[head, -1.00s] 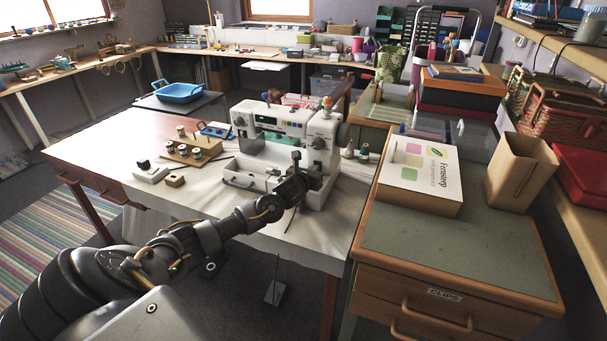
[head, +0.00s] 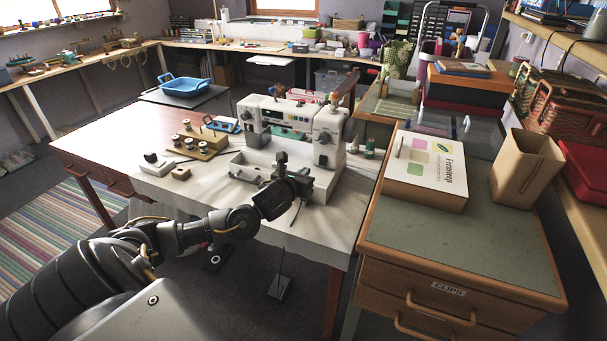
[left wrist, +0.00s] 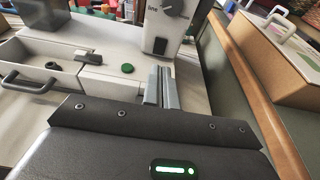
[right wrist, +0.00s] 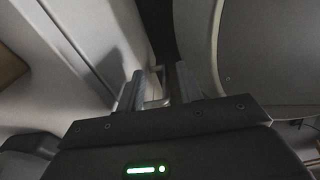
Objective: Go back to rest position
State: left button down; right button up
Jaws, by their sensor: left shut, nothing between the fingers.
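My left gripper (head: 301,180) reaches over the near edge of the white table, just in front of the sewing machine (head: 325,138). In the left wrist view its two fingers (left wrist: 161,88) are together with nothing between them. The machine's open accessory drawer (left wrist: 62,76) and a small green disc (left wrist: 127,68) lie beyond and left of the fingers, apart from them. My right gripper shows only in the right wrist view, where its fingers (right wrist: 158,86) stand apart. Pale and dark surfaces fill that view close by; I cannot tell a held object there.
A wooden drawer cabinet (head: 500,252) stands right of the table, with a white-topped box (head: 425,170) and a tan bin (head: 526,168) on it. Thread spools on a wooden stand (head: 204,150) sit left of the machine. Floor shows below the table's front edge.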

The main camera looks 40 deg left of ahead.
dwell(0.3)
pick_arm(q)
jog(key=s+d+f+n, duration=0.1)
jog(key=d+f, duration=0.1)
jog(key=s+d+f+n+g+h, duration=0.1)
jog(key=s+d+f+n, duration=0.1)
jog(key=f, duration=0.1)
jog(key=s+d+f+n+g, duration=0.1)
jog(key=d+f+n, duration=0.1)
jog(key=shift+s+f, duration=0.2)
jog(key=shift+s, duration=0.2)
jog(key=s+d+f+n+g+h, duration=0.1)
jog(key=s+d+f+n+g, duration=0.3)
jog(key=s+n, duration=0.55)
jog(key=s+d+f+n+g+h, duration=0.1)
jog(key=s+d+f+n+g, duration=0.1)
jog(key=s+d+f+n, duration=0.55)
jog(key=s+d+f+n+g+h, duration=0.1)
jog(key=s+d+n+g, duration=0.2)
jog(key=s+n, duration=0.85)
jog(key=s+f+m+g, duration=0.1)
jog(key=s+f, duration=0.1)
jog(key=f, duration=1.1)
jog(key=s+f+m, duration=0.2)
jog(key=f, duration=1.2)
jog(key=s+a+f+g, duration=0.1)
jog(key=s+a+f, duration=0.3)
jog(key=s+f, duration=1)
jog(key=shift+s, duration=0.7)
